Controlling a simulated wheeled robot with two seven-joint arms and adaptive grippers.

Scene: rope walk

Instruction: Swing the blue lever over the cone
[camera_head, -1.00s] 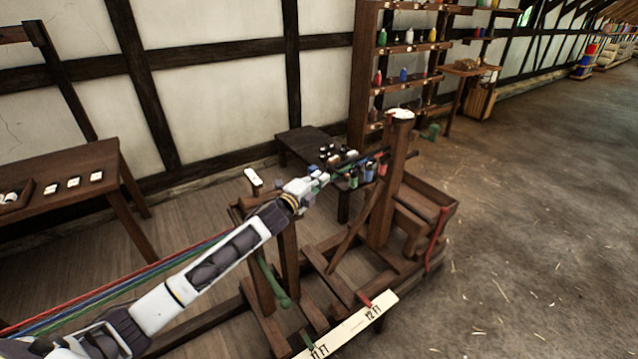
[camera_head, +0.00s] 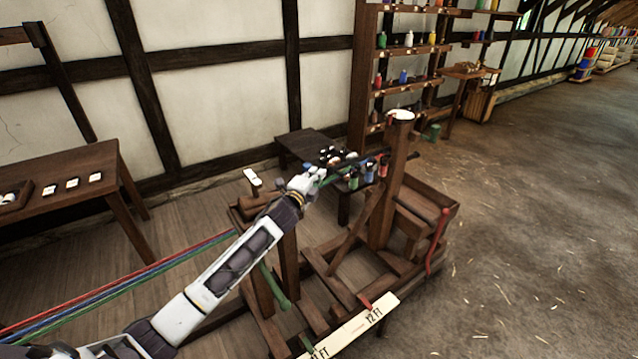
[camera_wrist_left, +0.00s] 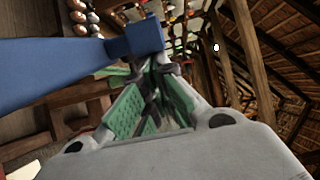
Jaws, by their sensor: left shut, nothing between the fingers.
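The blue lever (camera_wrist_left: 60,75) crosses the left of the left wrist view, its squared blue end close beside the fingertips. I cannot tell if they touch. I cannot pick out the cone with certainty. My right gripper is not in view.
The wooden frame (camera_head: 340,292) has a tall post with a white-topped cap (camera_head: 401,115). A green lever (camera_head: 272,288) and a red lever (camera_head: 436,242) hang on it. Red, blue and green strands (camera_head: 120,275) run left. Small bottles stand behind the gripper.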

